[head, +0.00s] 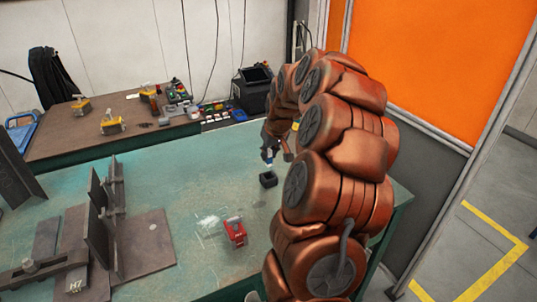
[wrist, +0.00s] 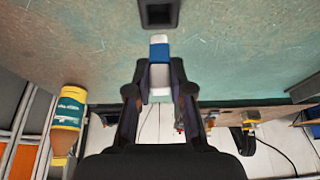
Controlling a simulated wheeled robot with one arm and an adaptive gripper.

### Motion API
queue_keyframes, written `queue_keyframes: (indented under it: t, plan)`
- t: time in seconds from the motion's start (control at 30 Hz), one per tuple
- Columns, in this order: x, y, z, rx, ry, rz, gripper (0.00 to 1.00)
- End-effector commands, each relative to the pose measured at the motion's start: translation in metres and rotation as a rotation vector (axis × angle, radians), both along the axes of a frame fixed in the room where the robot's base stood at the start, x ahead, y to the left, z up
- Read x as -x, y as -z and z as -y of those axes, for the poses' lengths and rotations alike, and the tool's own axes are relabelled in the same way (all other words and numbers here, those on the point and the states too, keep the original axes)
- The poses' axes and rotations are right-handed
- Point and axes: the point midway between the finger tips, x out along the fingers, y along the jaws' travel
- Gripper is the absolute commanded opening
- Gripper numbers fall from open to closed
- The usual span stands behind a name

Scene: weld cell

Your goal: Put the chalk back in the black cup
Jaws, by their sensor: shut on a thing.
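The black cup (head: 267,179) stands on the green table, and it also shows at the top edge of the wrist view (wrist: 159,13). My gripper (head: 268,152) is just above and behind the cup in the head view. In the wrist view my gripper (wrist: 159,80) is shut on the chalk (wrist: 159,52), a white stick with a blue band. The chalk's free end points toward the cup and looks apart from it in the wrist view. The height of the chalk over the cup is hard to tell.
A red tool (head: 235,232) lies on the table near a white chalky patch. Steel plates and a fixture (head: 100,225) fill the table's left side. A brown bench (head: 65,143) with tools stands behind. A yellow bottle (wrist: 68,118) shows in the wrist view. The table around the cup is clear.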

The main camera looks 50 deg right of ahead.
Motion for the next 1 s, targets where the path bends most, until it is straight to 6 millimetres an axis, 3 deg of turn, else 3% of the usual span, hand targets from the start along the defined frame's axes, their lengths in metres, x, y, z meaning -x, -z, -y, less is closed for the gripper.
queue_keyframes:
  t: [0.37, 1.0]
  plan:
    - [0.000, 0.011, 0.000, 0.001, 0.000, 0.001, 0.00]
    - [0.000, 0.049, 0.000, 0.002, -0.001, 0.001, 0.00]
